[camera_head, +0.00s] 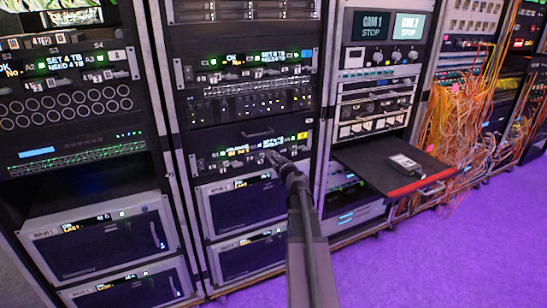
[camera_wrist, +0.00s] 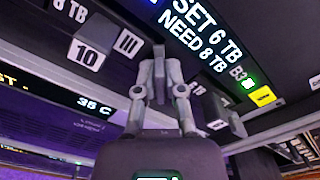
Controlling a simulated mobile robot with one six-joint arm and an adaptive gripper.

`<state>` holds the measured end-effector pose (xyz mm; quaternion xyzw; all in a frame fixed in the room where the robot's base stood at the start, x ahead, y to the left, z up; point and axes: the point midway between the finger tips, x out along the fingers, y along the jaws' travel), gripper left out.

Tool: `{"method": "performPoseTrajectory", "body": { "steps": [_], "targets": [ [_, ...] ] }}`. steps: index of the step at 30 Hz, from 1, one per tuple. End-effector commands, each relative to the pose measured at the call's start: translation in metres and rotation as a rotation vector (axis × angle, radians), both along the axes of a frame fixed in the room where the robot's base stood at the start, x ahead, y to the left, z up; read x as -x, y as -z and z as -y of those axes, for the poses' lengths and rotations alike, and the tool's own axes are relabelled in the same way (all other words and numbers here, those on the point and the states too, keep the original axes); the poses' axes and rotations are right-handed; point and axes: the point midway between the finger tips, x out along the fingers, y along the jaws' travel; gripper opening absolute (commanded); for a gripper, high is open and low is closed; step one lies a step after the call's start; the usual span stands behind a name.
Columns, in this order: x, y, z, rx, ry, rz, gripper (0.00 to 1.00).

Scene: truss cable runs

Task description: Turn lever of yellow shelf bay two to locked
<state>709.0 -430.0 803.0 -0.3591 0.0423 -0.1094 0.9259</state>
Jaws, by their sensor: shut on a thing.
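The yellow-tagged shelf unit (camera_head: 215,160) is in the middle rack in the head view, below a handle; its yellow tag (camera_head: 303,135) is at the upper right. My gripper (camera_head: 272,157) reaches its front face. In the wrist view, my gripper (camera_wrist: 160,78) is shut on a slim dark piece between its fingertips, apparently a bay lever. The fingers hide most of it, so its angle and bay cannot be told. Labels "III" and "10" (camera_wrist: 87,55) are left of the fingers. A display (camera_wrist: 205,35) reads "SET 6 TB NEED 8 TB", with a yellow tag (camera_wrist: 262,97) beside it.
A similar shelf unit (camera_head: 245,68) sits higher in the same rack. At right, a pulled-out black drawer (camera_head: 375,165) with a red edge carries a small grey device (camera_head: 405,165). Orange cables (camera_head: 460,120) hang farther right. The purple floor (camera_head: 430,260) is open at lower right.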

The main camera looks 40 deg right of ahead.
Motion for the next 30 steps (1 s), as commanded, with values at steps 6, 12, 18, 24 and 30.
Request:
{"method": "performPoseTrajectory", "body": {
  "steps": [6,12,18,24,30],
  "targets": [
    [-0.0013,0.0004,-0.0002,0.199,-0.001,-0.047,0.0],
    [-0.0014,0.001,-0.0003,0.382,-0.001,-0.091,0.0],
    [-0.0014,0.0016,-0.0004,0.56,0.0,-0.134,0.0],
    [-0.0015,0.002,-0.0004,0.701,0.0,-0.168,0.0],
    [-0.0015,0.0023,-0.0003,0.788,0.0,-0.189,0.0]
  ]
}}
